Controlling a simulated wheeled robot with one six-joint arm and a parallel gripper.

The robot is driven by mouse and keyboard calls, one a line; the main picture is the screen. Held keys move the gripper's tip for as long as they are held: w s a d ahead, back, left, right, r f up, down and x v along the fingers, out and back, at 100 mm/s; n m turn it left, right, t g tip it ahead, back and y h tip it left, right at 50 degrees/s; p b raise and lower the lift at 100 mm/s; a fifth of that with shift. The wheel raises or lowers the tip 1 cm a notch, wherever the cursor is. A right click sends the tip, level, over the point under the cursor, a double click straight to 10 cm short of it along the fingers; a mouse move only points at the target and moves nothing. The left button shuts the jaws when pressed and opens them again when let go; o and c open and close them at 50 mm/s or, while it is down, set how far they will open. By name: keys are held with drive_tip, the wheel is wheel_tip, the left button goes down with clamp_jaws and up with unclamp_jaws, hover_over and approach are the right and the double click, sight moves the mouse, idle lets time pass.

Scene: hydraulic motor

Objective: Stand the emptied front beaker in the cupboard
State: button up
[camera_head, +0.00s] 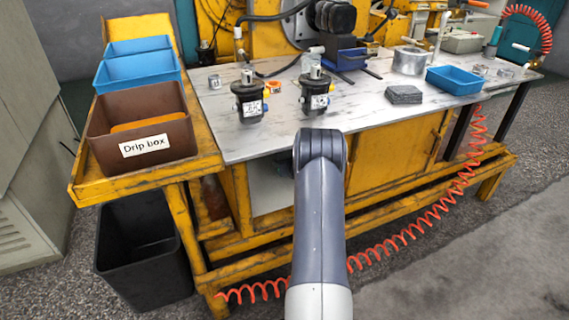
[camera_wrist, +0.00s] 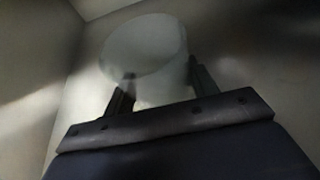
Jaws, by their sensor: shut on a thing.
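A pale, translucent beaker (camera_wrist: 142,48) is between the two dark fingers of my gripper (camera_wrist: 161,78) in the wrist view. The gripper is shut on it. The beaker's round end faces the camera. Pale, shadowed walls of the cupboard (camera_wrist: 265,60) surround it, with a corner at the upper left. Whether the beaker touches the cupboard floor cannot be told. In the head view my arm reaches under the bench top to the open cupboard bay (camera_head: 268,188), and it hides the gripper and beaker.
On the bench top (camera_head: 270,140) above are two black motor-like units (camera_head: 249,98) (camera_head: 316,92), a grey block (camera_head: 403,94) and a blue tray (camera_head: 453,80). The brown drip box (camera_head: 140,128) stands at the left. A red coiled hose (camera_head: 400,238) runs along the lower frame.

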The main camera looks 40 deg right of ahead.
drive_tip(key=shift+f, duration=0.25)
drive_tip(key=o, duration=1)
drive_tip(key=shift+o, duration=0.2)
drive_tip(key=shift+r, duration=0.2)
drive_tip(key=shift+r, duration=0.25)
drive_tip(key=shift+p+v, duration=1.1)
drive_tip(key=shift+v, duration=2.55)
drive_tip(key=shift+s+f, duration=0.1)
drive_tip(key=shift+f, duration=0.1)
